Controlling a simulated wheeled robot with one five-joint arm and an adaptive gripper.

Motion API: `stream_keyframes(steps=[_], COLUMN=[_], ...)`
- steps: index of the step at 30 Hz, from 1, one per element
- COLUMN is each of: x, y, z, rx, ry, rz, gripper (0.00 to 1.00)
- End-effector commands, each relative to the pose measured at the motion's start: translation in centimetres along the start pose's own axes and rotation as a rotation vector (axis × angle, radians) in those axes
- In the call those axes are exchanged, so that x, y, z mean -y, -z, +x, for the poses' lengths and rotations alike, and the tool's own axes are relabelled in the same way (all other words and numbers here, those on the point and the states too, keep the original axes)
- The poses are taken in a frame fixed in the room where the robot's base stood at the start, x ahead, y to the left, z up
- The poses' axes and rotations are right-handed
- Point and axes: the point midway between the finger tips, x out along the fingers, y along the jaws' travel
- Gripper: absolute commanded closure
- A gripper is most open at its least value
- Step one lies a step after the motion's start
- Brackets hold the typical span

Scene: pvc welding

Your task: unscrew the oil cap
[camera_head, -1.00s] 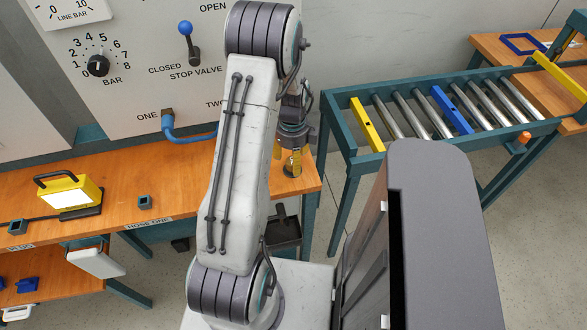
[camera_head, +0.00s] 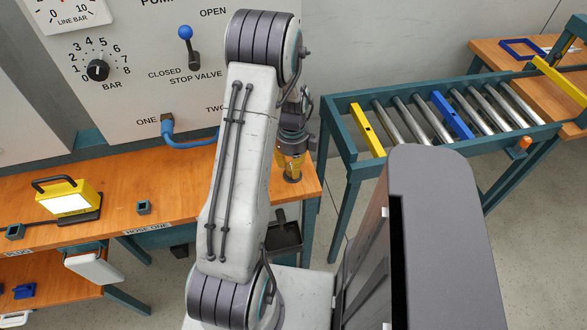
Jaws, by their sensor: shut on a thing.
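My gripper (camera_head: 292,146) points down over the right end of the wooden bench, partly behind my pale arm. It is at the upper part of a small yellow upright thing (camera_head: 291,167) with a dark round foot on the bench. The gripper is shut on its top, where the oil cap seems to be. The cap itself is hidden by the fingers and too small to make out. The yellow body shows just below the gripper and looks upright.
The bench (camera_head: 180,198) carries a yellow lamp (camera_head: 75,196) and a small dark block (camera_head: 143,207). A panel (camera_head: 135,95) with a stop valve and blue hose (camera_head: 185,141) stands behind. A roller conveyor (camera_head: 345,130) is at right, with floor between.

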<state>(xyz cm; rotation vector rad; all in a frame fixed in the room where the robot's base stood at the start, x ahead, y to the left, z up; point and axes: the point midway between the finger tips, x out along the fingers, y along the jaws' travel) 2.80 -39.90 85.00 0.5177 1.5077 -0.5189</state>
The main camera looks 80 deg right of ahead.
Motion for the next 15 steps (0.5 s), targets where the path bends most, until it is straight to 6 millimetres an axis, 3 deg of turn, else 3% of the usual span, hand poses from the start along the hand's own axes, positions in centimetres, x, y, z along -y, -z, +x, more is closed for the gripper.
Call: stream_keyframes(steps=[5, 15], x=[-0.03, -0.05], y=[0.02, 0.04], z=[0.06, 0.25], rx=[-0.001, -0.001], ry=[-0.001, -0.002], rz=[0.0, -0.161], gripper=[1.0, 1.0])
